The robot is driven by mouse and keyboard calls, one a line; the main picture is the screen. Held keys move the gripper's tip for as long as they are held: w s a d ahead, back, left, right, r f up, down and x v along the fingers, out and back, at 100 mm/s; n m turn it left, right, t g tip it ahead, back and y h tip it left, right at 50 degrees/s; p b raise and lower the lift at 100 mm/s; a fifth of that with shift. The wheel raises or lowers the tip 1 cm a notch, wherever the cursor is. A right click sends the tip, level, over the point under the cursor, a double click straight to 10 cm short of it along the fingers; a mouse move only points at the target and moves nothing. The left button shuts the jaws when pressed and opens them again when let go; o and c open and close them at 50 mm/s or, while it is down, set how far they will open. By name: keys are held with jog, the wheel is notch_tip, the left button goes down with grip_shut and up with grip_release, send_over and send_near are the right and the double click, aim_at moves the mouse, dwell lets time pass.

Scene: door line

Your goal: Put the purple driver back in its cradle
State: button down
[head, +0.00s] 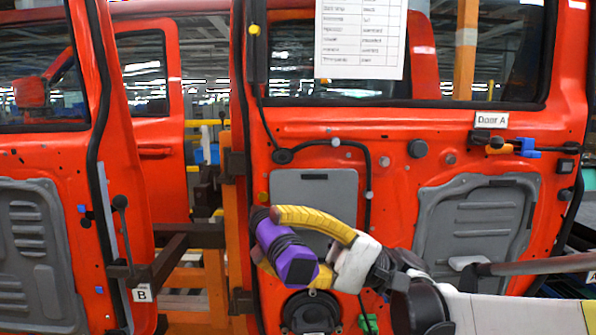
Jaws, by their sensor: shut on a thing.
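The purple driver (296,262) is in my gripper (266,240), in front of the red door labelled Door A. Its body is purple with dark bands and a dark square end that faces down and right. My gripper has yellow fingers, one above the driver and one below it, and is shut on it. The driver is tilted, and its upper left end is partly hidden by the upper finger. I cannot make out a cradle for the driver in this view.
The Door A panel (385,140) fills the middle and right, with a paper sheet (360,38) hanging at the top. Another red door (90,165) stands at left, near a tag marked B (142,293). A brown and orange frame (215,260) stands between them.

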jog(key=w+a+f+m+t+h, duration=0.3)
jog(key=f+h, duration=0.5)
jog(key=f, duration=0.9)
jog(key=w+a+f+t+h, duration=0.3)
jog(key=f+h, duration=0.5)
jog(key=f, duration=1)
jog(key=shift+w+d+f+m+t+h+b, duration=0.15)
jog(key=shift+w+d+f+h+b, duration=1.2)
jog(key=shift+f, duration=4.2)
jog(key=shift+w+d+f+m+t+h+b, duration=0.15)
jog(key=shift+w+d+f+h+b, duration=1.15)
jog(key=shift+f, duration=4.2)
jog(key=shift+w+d+f+t+h+b, duration=0.2)
jog(key=shift+w+d+f+h+b, duration=0.4)
jog(key=shift+d+f+h+b, duration=3.15)
jog(key=a+f+y+p, duration=0.3)
jog(key=y+p, duration=0.1)
jog(key=shift+f, duration=0.25)
jog(key=shift+t+y+b, duration=0.3)
jog(key=shift+b, duration=0.1)
jog(key=shift+f+b, duration=0.35)
jog(key=shift+b, duration=0.05)
